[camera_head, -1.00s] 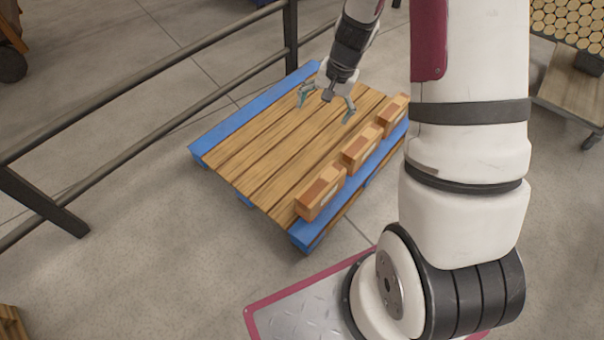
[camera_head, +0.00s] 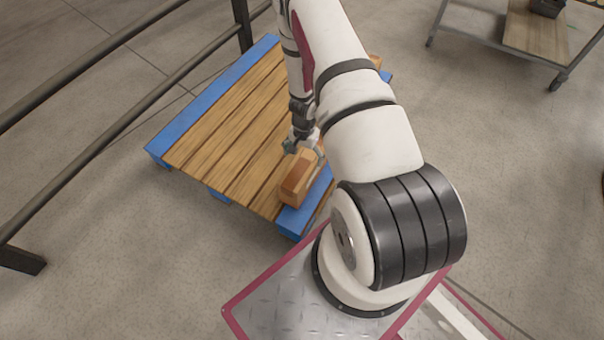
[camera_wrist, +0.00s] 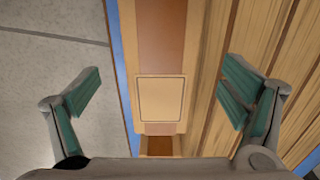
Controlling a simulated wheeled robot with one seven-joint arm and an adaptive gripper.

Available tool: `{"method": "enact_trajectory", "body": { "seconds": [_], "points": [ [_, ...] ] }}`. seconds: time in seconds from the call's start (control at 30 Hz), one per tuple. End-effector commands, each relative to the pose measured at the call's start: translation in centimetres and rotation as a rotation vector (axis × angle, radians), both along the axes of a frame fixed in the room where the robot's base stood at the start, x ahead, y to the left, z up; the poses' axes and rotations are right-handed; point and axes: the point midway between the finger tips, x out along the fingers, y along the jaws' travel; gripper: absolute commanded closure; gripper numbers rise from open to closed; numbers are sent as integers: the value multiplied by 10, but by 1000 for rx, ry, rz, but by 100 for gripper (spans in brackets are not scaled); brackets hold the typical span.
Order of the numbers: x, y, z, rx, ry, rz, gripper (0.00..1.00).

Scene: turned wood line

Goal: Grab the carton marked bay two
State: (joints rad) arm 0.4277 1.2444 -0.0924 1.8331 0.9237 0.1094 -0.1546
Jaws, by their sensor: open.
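A brown carton (camera_head: 298,178) sits at the near right edge of the pallet in the head view. My gripper (camera_head: 304,150) is just above its far end, with its fingers apart. In the wrist view a carton (camera_wrist: 160,40) with a darker brown stripe and a plain square panel lies between the two spread green fingers of my gripper (camera_wrist: 160,85); neither finger appears to touch it. No readable bay marking shows, so I cannot tell whether this is bay two. A corner of another carton (camera_head: 375,62) shows beyond my arm; my arm hides the rest of that row.
The wooden pallet (camera_head: 225,125) has blue edges and bare planks left of the carton. A dark metal railing (camera_head: 130,100) runs along the left. A wheeled cart (camera_head: 535,35) stands at the upper right.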

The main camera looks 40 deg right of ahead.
Motion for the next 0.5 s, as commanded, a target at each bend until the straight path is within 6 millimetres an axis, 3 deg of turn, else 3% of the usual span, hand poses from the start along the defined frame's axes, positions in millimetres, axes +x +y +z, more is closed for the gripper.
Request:
{"method": "enact_trajectory", "body": {
  "seconds": [0.03,0.2,0.5],
  "points": [
    [0,0,-14,1,1,-1,8],
    [0,-1,-38,-1,0,0,8],
    [1,0,-53,0,0,1,8]
  ]
}}
